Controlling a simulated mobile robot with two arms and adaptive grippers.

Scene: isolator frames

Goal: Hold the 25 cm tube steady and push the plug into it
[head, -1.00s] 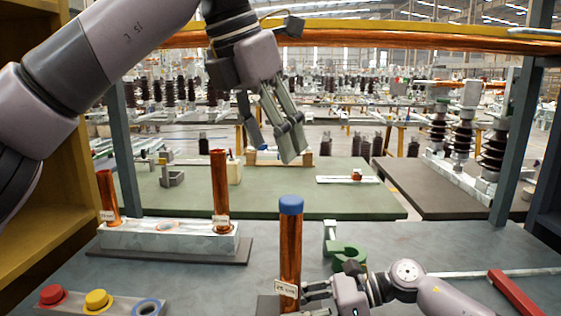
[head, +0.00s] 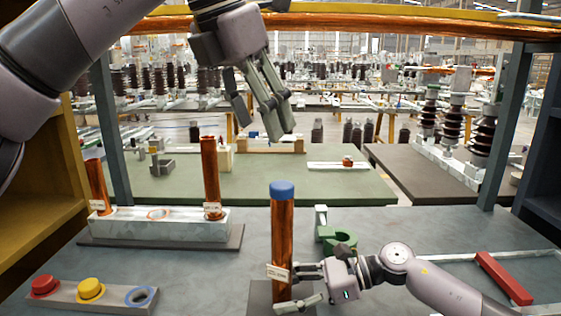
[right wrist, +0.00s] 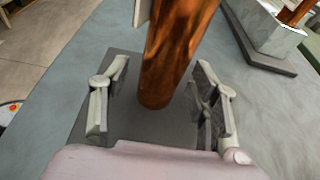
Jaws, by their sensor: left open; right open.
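The copper-coloured tube (head: 282,238) stands upright on a dark base plate (head: 258,297) and carries a white label. The blue plug (head: 281,190) sits on its top end; how deep it goes in cannot be told. My right gripper (head: 297,284) is open low at the tube. In the right wrist view the tube (right wrist: 168,65) stands between its spread fingers (right wrist: 160,100), with gaps on both sides. My left gripper (head: 275,118) is open and empty, high in the picture and apart from the plug.
A pale block (head: 150,224) with shorter copper tubes stands left. A tray (head: 65,296) at front left holds a red plug (head: 44,286), a yellow plug (head: 91,289) and a blue ring (head: 140,296). A green clamp-like part (head: 338,237) and a red bar (head: 503,278) lie right.

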